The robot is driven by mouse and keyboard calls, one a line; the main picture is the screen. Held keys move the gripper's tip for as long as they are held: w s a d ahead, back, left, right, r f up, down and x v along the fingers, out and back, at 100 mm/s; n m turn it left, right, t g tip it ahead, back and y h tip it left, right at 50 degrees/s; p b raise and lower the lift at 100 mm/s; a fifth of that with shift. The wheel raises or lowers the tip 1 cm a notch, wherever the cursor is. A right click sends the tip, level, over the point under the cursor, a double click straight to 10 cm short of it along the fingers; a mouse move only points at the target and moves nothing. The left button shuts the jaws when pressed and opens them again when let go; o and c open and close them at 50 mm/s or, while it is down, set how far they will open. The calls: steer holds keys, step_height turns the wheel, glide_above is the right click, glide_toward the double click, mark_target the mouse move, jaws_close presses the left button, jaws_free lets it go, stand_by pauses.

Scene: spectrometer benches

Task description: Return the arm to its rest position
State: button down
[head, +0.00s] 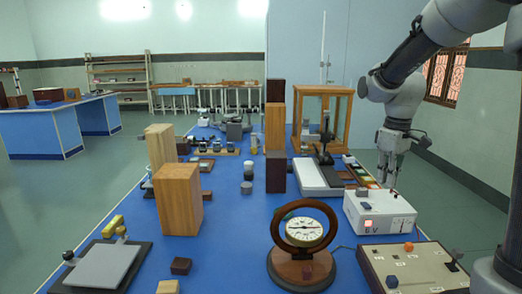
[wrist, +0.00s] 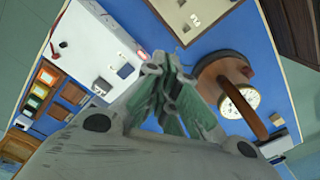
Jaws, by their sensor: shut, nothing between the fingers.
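My gripper (head: 390,184) hangs from my arm at the right of the head view, fingers pointing down. It is above or just behind the white power supply box (head: 379,218) with the red lit display. In the wrist view the fingers of my gripper (wrist: 166,72) are together with nothing between them. The white box (wrist: 92,50) shows at the upper left there. I cannot tell the exact height of the fingertips above the box. My arm reaches in from the upper right of the head view.
A round dial instrument in a wooden ring (head: 304,232) stands at the front middle. A beige panel box (head: 415,268) lies at the front right. Wooden blocks (head: 179,198) stand at the left, and a glass-fronted wooden case (head: 322,108) stands behind. Bare blue tabletop (head: 228,225) shows in the middle.

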steer(key=s+r+m+t, duration=0.2)
steer(key=s+r+m, duration=0.1)
steer(key=s, duration=0.8)
steer(key=s+d+r+m+t, duration=0.1)
steer(key=s+r+m+t, duration=0.1)
steer(key=s, duration=0.9)
steer(key=shift+d+r+m, duration=0.2)
steer(key=shift+r+m, duration=0.4)
